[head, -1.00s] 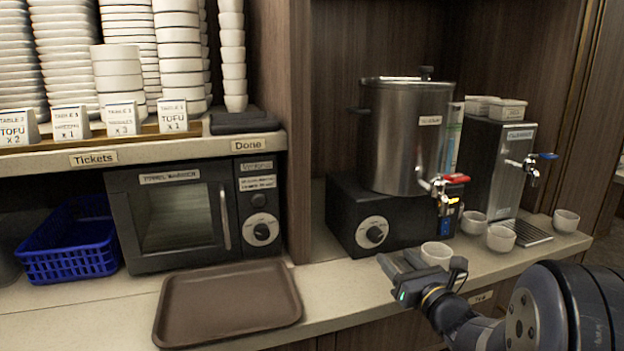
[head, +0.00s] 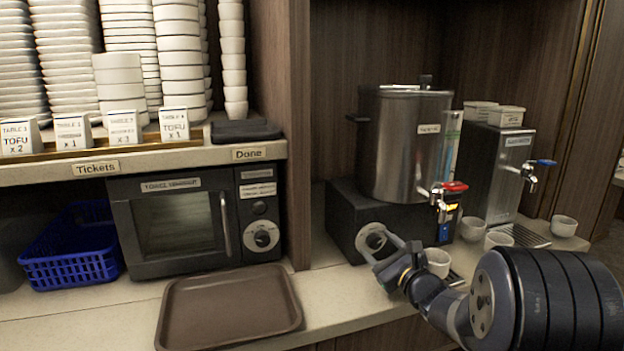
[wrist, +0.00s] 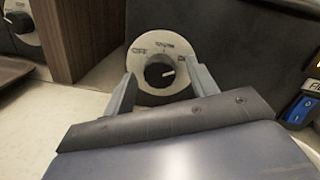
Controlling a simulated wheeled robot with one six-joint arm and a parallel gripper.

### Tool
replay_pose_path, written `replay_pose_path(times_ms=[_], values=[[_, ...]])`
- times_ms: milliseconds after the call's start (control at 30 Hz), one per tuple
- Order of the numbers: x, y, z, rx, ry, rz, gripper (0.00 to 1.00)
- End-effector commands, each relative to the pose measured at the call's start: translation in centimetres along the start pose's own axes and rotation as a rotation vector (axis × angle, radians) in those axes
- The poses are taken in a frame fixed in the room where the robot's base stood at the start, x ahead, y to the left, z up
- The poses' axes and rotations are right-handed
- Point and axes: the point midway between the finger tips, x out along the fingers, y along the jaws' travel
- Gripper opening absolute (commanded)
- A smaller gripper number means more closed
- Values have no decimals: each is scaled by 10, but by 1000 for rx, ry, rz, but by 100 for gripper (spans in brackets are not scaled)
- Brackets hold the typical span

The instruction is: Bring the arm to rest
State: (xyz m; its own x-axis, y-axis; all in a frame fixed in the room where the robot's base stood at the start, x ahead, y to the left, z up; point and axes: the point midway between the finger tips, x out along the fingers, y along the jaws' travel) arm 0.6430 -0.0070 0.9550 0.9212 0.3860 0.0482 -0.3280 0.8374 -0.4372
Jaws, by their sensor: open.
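My gripper (head: 378,255) is at the end of my arm, in front of the black base of the steel urn (head: 408,145). Its two fingers are apart and nothing is held between them. In the wrist view my gripper (wrist: 160,92) has its fingers to either side of the urn's dial (wrist: 163,72), a black knob on a pale round plate. The dial also shows in the head view (head: 373,240), partly behind the fingers. I cannot tell whether the fingers touch the plate. My forearm covers the counter's front right part.
White cups (head: 437,262) stand close beside my gripper on the counter. A steel dispenser (head: 505,165) is at the right. A brown tray (head: 228,335) lies at the front, below a towel warmer (head: 180,225). A blue basket (head: 70,255) is at left.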

Motion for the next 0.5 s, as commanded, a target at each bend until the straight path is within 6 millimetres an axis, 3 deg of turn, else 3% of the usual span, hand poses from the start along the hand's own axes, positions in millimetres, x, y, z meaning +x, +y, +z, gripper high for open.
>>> replay_pose_path(times_ms=[500], values=[[0,-2,3,-389,22,32,55]])
